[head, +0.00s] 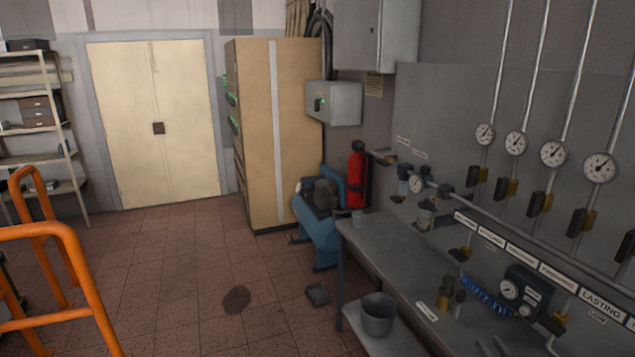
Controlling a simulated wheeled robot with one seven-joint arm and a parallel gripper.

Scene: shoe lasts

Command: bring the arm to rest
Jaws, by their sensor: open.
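Neither my arm nor my gripper can be made out in the head view. Small dark shapes (492,346) at the bottom edge, on the right, are cut off and too unclear to name.
A grey bench (385,245) with a bucket (378,314) on its lower shelf runs along the right wall, under gauges (553,153) and pipes. Orange rails (75,260) stand at left. A blue compressor (321,225) and tan cabinet (270,130) stand farther back. The middle floor (190,270) is mostly clear.

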